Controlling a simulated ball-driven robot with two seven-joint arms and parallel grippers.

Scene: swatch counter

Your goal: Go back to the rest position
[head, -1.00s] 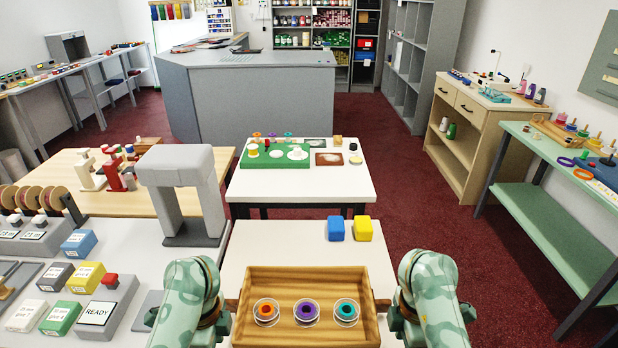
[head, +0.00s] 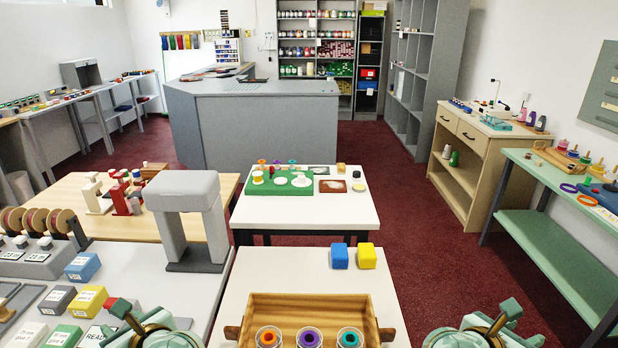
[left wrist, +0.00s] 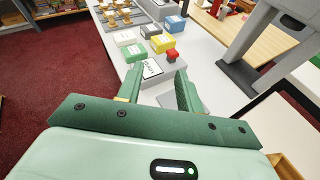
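My left gripper shows in the left wrist view (left wrist: 157,82) with its two green fingers spread and nothing between them. It hangs above the white table on the left, near the READY box (left wrist: 151,69) with its red button. In the head view, the left arm end (head: 155,330) is at the bottom edge, left of the wooden tray (head: 345,304). Three clear dishes with orange (head: 268,338), purple (head: 309,338) and teal (head: 350,338) centres sit in the tray.
A blue block (head: 339,256) and a yellow block (head: 367,256) lie behind the tray. A grey arch (head: 185,210) stands at left. A white table with a green board (head: 290,186) is further back. Red carpet (head: 430,270) is open at right.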

